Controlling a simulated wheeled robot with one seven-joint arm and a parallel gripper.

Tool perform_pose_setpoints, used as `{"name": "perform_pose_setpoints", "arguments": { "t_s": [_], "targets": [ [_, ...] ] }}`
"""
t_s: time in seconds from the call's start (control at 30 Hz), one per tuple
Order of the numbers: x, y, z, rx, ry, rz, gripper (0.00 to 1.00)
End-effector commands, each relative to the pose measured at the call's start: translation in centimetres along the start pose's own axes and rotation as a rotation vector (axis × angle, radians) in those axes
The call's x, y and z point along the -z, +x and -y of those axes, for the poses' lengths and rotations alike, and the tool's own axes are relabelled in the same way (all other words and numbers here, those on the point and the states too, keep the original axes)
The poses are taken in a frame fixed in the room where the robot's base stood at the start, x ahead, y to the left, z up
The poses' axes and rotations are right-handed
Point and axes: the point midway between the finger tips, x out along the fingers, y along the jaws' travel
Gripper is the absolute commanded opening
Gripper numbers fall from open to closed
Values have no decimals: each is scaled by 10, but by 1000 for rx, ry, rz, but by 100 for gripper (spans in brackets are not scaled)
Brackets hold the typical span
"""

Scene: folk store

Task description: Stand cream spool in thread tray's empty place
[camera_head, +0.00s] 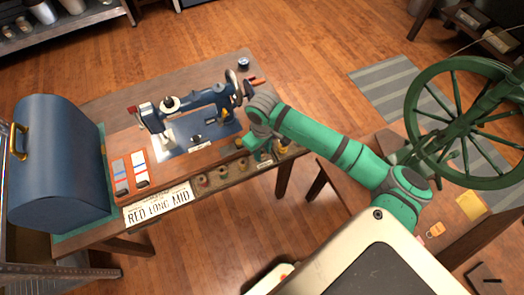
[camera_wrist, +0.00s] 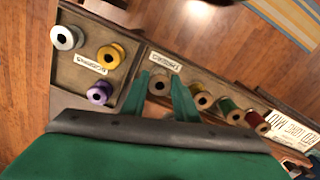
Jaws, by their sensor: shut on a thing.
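The cream spool (camera_wrist: 160,84) shows between the two green fingertips of my gripper (camera_wrist: 171,94) in the wrist view, its round top and dark hole facing the camera. My gripper is shut on it. The spool is over or in the end of the thread tray (camera_wrist: 147,57), in line with a yellow spool (camera_wrist: 201,98), a green spool (camera_wrist: 230,110) and a red spool (camera_wrist: 257,122). Its base is hidden, so I cannot tell whether it touches the tray floor. In the head view, my gripper (camera_head: 262,152) is low at the table's front edge, and the cream spool cannot be made out.
A second tray (camera_wrist: 75,78) beside it holds white, yellow and purple bobbins. A blue sewing machine (camera_head: 190,115) stands behind the thread tray. A name plate (camera_head: 158,204) and a large blue case (camera_head: 58,165) are to the left in the head view.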

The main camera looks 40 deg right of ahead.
Motion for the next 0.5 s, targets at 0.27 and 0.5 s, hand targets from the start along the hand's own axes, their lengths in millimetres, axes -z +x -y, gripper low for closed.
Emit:
{"name": "perform_pose_setpoints", "arguments": {
  "t_s": [0.27,0.5],
  "targets": [
    [1,1,1,0,-2,0,17],
    [1,4,2,0,-4,0,47]
  ]
}}
